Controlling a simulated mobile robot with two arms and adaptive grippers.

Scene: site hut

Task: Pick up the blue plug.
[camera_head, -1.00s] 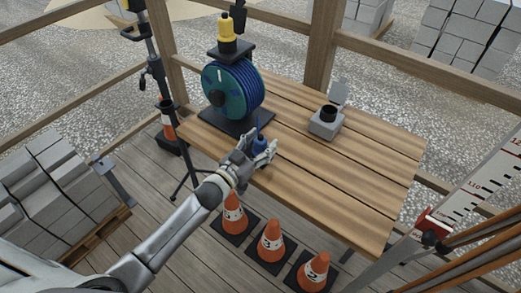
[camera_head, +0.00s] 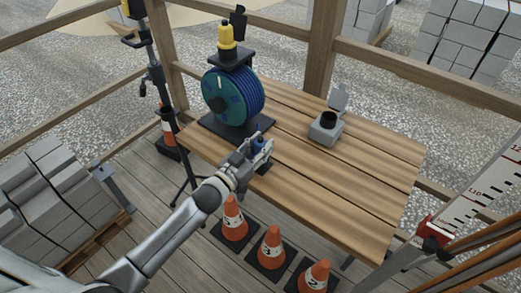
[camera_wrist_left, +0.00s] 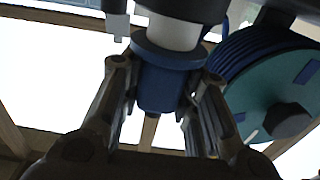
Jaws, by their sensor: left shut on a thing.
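The blue plug (camera_head: 258,144) is at the near left edge area of the wooden table, between the fingers of my left gripper (camera_head: 256,150). My left gripper is shut on it. In the left wrist view the blue plug (camera_wrist_left: 162,82) fills the space between the two fingers (camera_wrist_left: 160,100), with a wide blue collar, a white band and a dark part at the top of the picture. I cannot tell whether the plug touches the table. My right gripper is not in view.
A blue cable reel (camera_head: 232,97) stands on the wooden table (camera_head: 340,190) behind the gripper, with a yellow lamp (camera_head: 227,40) above it. A grey socket box (camera_head: 326,127) with its lid up stands further right. Orange cones (camera_head: 271,248) stand before the table.

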